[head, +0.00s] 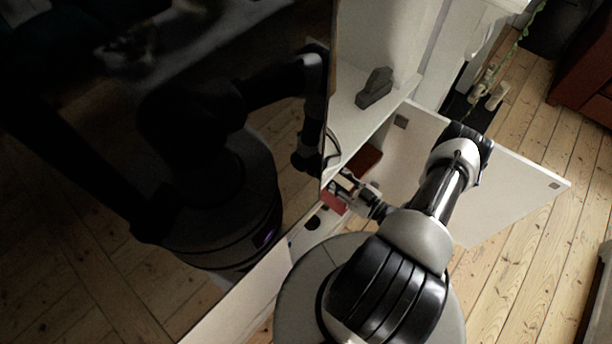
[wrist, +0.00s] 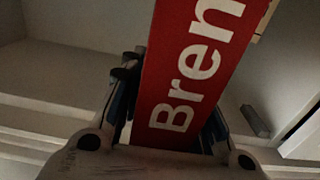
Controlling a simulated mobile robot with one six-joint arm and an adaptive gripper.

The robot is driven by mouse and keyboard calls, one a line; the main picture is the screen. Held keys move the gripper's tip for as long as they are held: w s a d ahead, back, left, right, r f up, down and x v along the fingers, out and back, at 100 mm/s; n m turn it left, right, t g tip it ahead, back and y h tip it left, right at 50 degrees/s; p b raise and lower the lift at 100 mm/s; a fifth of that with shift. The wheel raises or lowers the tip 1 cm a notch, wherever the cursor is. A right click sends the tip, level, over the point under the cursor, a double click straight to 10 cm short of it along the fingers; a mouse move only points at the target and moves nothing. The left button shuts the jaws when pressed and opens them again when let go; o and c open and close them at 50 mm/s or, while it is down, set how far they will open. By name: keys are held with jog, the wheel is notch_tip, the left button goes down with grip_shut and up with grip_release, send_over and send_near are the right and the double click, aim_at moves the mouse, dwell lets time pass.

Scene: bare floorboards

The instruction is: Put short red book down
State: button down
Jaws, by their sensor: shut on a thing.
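The short red book (wrist: 195,65) has white letters reading "Bren" and fills the middle of the wrist view. It stands between the two fingers of my gripper (wrist: 172,115), which is shut on it. In the head view the red book (head: 334,203) shows only in part at my gripper (head: 347,190), by the opening of a white cabinet. The book's far end runs out of the wrist view. I cannot tell whether the book touches a shelf.
A white shelf (head: 350,115) holds a dark grey object (head: 375,88). A dark red item (head: 362,162) lies inside the cabinet near my gripper. An open white door panel (head: 510,185) stands to the right. A dark glossy panel (head: 130,130) is at the left. Floorboards (head: 530,255) are clear at right.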

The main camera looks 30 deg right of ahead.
jog(key=b+x, duration=0.2)
jog(key=x, duration=1)
notch_tip(320, 180, down, 7)
jog(key=b, duration=0.3)
jog(key=shift+w+b, duration=0.4)
jog(key=shift+w, duration=0.05)
jog(key=shift+a+f, duration=0.1)
jog(key=shift+f, duration=0.05)
jog(key=c, duration=1.7)
grip_release()
jog(key=shift+f, duration=0.15)
jog(key=o, duration=0.5)
